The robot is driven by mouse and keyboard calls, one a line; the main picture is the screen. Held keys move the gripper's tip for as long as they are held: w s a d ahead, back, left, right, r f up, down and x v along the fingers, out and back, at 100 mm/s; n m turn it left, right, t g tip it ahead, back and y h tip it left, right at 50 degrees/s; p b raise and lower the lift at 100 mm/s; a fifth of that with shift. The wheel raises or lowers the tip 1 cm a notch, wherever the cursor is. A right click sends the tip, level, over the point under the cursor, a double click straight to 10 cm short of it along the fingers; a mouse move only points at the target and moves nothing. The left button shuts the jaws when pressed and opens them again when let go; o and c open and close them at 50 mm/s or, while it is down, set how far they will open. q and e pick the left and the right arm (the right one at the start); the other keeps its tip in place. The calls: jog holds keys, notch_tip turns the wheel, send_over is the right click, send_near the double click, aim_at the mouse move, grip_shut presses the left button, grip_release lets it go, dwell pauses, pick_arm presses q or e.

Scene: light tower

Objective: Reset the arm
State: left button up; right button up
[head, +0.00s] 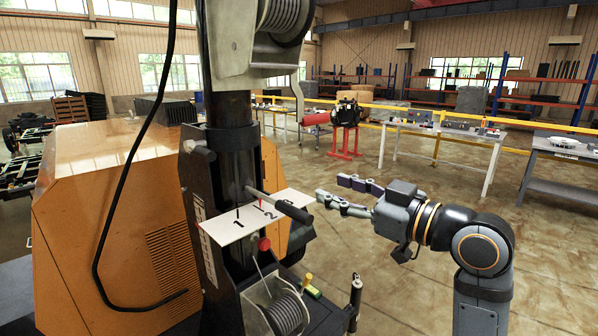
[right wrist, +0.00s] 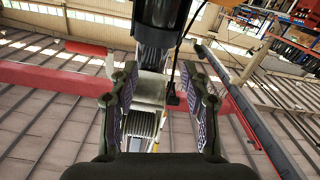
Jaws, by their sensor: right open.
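My right gripper (head: 345,196) is open and empty in the head view, to the right of the light tower's mast (head: 230,150). Its fingers point left toward a lever with a black grip (head: 294,212), with a gap between them. The lever crosses a white plate (head: 228,219) marked 1 and 2. In the right wrist view the open fingers (right wrist: 160,105) frame the upper winch drum (right wrist: 142,124), which is farther off, and nothing is between them. My left gripper is in neither view.
The orange tower housing (head: 100,200) stands at the left. A red knob (head: 264,244) and a lower cable winch (head: 285,312) sit below the plate. A black cable (head: 128,190) hangs in front. Worktables (head: 440,132) and a yellow rail stand behind; the floor at right is clear.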

jog(key=s+d+f+m+g+h, duration=0.1)
jog(key=s+d+f+m+h, duration=0.15)
jog(key=f, duration=0.75)
jog(key=s+d+f+m+g+h, duration=0.1)
jog(key=d+f+m+h, duration=0.15)
jog(key=f, duration=0.85)
jog(key=s+d+f+m+g+h, duration=0.2)
jog(key=d+f+h, duration=0.2)
jog(key=f, duration=0.6)
jog(key=s+d+f+m+g+h, duration=0.2)
jog(key=s+d+f+g, duration=0.15)
jog(key=s+f, duration=0.5)
jog(key=s+d+f+m+g+h, duration=0.1)
jog(key=s+d+f+g+h, duration=0.15)
jog(key=s+d+f, duration=0.4)
notch_tip(320, 180, down, 21)
jog(key=s, duration=0.2)
jog(key=s+d+f+g, duration=0.1)
jog(key=s+f, duration=1.9)
jog(key=f, duration=0.1)
jog(key=shift+s+d+f+m+g, duration=0.3)
jog(key=shift+s+f+m, duration=0.05)
jog(key=shift+s+m, duration=0.05)
